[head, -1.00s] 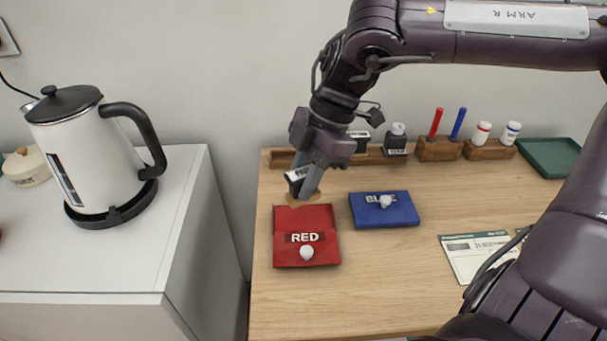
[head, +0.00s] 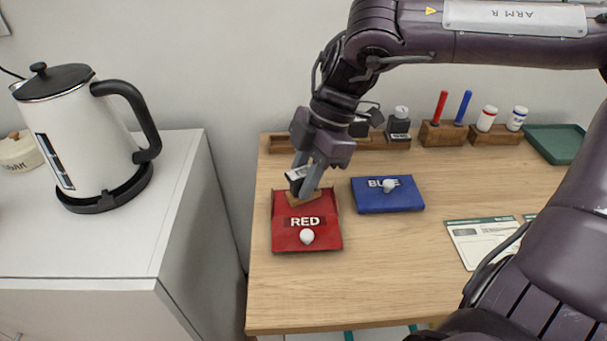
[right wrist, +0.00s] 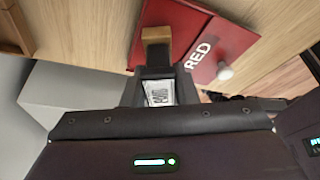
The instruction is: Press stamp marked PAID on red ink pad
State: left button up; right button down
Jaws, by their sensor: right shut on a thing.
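My right gripper (head: 306,176) is shut on the stamp (head: 303,196), which has a black grip, a white label and a wooden base. In the right wrist view the stamp's label (right wrist: 158,93) seems to read PAID, upside down. The stamp tilts over the back part of the red ink pad (head: 306,240). I cannot tell whether its wooden base touches the pad. The pad is a red case with a RED label and a white knob at the front; it also shows in the right wrist view (right wrist: 240,45). My left gripper is not in view.
A blue ink pad (head: 400,202) lies right of the red one. Wooden holders (head: 438,135) with another stamp, markers and bottles stand along the wall. Paper forms (head: 478,246) and a green tray (head: 556,144) are at right. A kettle (head: 90,135) stands on the left cabinet.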

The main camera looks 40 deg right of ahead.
jog(key=shift+f, duration=0.3)
dwell(0.7)
